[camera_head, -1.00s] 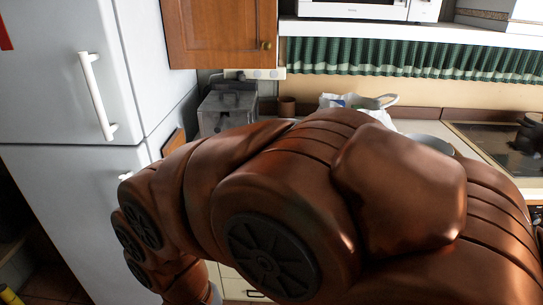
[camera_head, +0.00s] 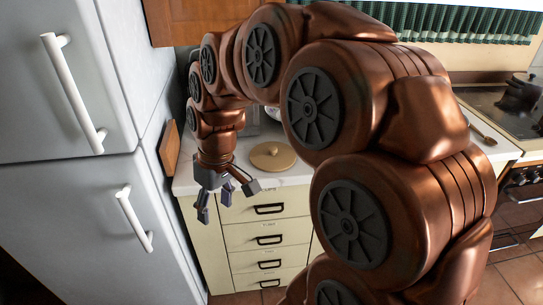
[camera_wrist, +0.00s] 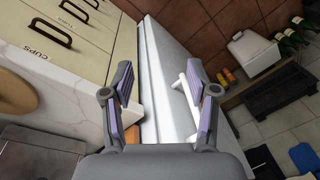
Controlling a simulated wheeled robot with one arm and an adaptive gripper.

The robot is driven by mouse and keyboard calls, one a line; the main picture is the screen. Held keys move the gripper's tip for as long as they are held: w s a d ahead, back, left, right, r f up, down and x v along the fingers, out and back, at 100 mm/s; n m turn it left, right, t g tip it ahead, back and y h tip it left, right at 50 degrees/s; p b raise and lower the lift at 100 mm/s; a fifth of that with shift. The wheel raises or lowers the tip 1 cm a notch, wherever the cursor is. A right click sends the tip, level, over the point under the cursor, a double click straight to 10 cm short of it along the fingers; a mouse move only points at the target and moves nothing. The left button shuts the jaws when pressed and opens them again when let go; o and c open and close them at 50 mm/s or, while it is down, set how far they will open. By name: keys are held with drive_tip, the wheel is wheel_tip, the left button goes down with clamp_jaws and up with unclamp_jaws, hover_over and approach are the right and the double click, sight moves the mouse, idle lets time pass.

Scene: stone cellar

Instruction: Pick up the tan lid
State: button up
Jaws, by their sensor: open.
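The tan lid (camera_head: 272,156) is a round flat disc with a small knob on top, lying on the white countertop (camera_head: 297,173) near its front edge. It also shows partly at the left edge of the wrist view (camera_wrist: 14,95). My gripper (camera_head: 226,200) is open and empty. It hangs in front of the counter edge, to the left of the lid and apart from it. In the wrist view its two fingers (camera_wrist: 163,85) stand wide apart with nothing between them.
The white fridge (camera_head: 70,190) with its handles stands close on the left. Cream drawers (camera_head: 268,240) with dark handles are below the counter. A wooden board (camera_head: 169,147) is by the fridge. A stove (camera_head: 500,115) is at the right. My arm hides much of the counter.

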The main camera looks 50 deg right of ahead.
drive_tip(key=w+d+t, duration=0.1)
drive_tip(key=w+d, duration=0.5)
drive_tip(key=d, duration=0.1)
drive_tip(key=t+h, duration=0.1)
drive_tip(key=t, duration=0.2)
approach(274, 149)
drive_tip(key=shift+x, duration=1.1)
drive_tip(key=shift+w, duration=0.2)
drive_tip(key=shift+p+x, duration=0.55)
drive_tip(key=shift+x, duration=1.15)
drive_tip(key=p+x, duration=0.1)
drive_tip(key=x, duration=0.3)
drive_tip(key=shift+s+f, duration=0.1)
drive_tip(key=shift+c, duration=0.2)
drive_tip(key=c, duration=1)
